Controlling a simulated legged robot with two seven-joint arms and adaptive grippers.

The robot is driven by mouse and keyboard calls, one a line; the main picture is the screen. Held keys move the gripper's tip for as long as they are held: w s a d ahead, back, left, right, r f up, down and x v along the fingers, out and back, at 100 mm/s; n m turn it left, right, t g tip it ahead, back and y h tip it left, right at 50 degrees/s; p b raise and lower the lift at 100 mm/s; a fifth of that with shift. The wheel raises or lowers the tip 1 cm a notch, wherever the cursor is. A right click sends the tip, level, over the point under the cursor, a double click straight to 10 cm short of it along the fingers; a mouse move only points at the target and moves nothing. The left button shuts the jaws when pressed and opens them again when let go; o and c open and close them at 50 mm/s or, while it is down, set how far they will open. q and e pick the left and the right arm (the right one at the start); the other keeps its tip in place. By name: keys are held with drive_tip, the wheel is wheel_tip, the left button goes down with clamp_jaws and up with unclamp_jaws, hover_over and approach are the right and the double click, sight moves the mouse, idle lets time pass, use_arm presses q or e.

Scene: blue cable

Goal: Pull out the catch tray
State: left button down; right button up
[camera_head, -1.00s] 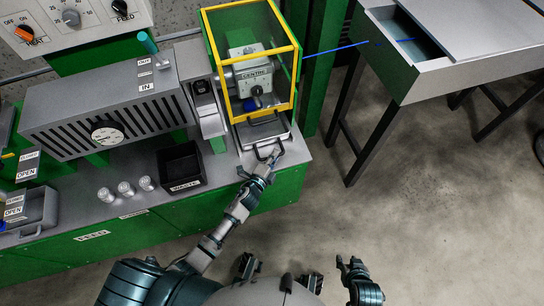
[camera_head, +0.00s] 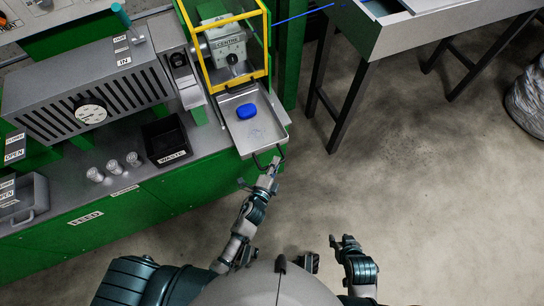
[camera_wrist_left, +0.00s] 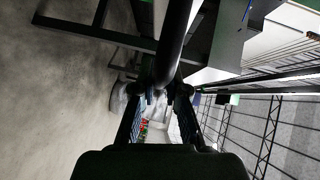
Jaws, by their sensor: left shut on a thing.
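The catch tray (camera_head: 275,130) is a shallow grey metal tray below the yellow-framed guard (camera_head: 225,87). It sticks out over the front edge of the green bench, with a rounded blue lump (camera_head: 246,111) lying in it. My left gripper (camera_head: 271,165) is shut on the dark handle (camera_head: 262,164) at the tray's front. In the left wrist view the handle (camera_wrist_left: 174,45) is a dark bar running between the fingers (camera_wrist_left: 164,93). My right gripper (camera_head: 343,241) hangs empty over the floor, its fingers looking apart, touching nothing.
A black waste bin (camera_head: 166,140) and several small clear jars (camera_head: 114,166) stand on the bench left of the tray. A grey table (camera_head: 395,45) with a trough stands at the upper right. A blue cable (camera_head: 300,14) runs toward it. The floor in front is clear.

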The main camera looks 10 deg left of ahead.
use_arm(q)
drive_tip(key=shift+s+d+f, duration=0.1)
drive_tip(key=shift+s+f, duration=0.3)
drive_tip(key=shift+s, duration=0.1)
drive_tip(key=c, duration=1.5)
unclamp_jaws()
drive_tip(key=shift+o, duration=0.2)
drive_tip(key=shift+w, duration=0.1)
drive_tip(key=shift+r, duration=0.15)
drive_tip(key=shift+r, duration=0.1)
drive_tip(key=v, duration=1.2)
